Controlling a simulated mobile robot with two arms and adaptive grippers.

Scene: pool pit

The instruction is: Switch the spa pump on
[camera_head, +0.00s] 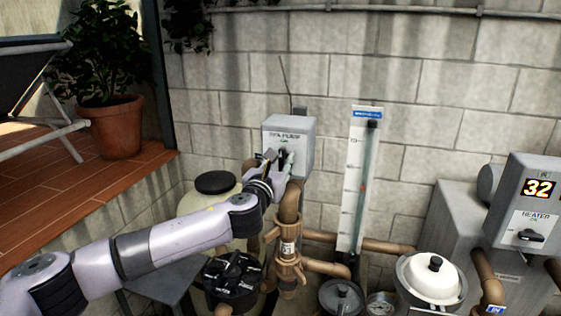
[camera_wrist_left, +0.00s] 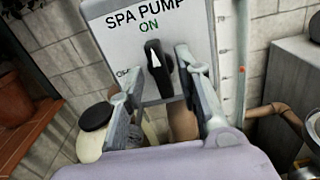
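The spa pump box (camera_head: 290,135) is a grey box on the block wall, labelled "SPA PUMP". It also fills the top of the left wrist view (camera_wrist_left: 112,42). Its black knob (camera_wrist_left: 158,72) has a white pointer aimed nearly straight up, toward the green "ON". An "OFF" label at the left is partly hidden by a finger. My left gripper (camera_head: 273,158) is at the front of the box. In the left wrist view its fingers (camera_wrist_left: 160,75) are spread to either side of the knob, with gaps visible. My right gripper is out of view.
Brown pipes (camera_head: 290,205) and a pale tank with a black lid (camera_head: 216,183) stand below the box. A tall white gauge (camera_head: 357,180) is close to its right. A heater unit (camera_head: 530,205) reading 32 is at the far right. A potted plant (camera_head: 115,128) stands at left.

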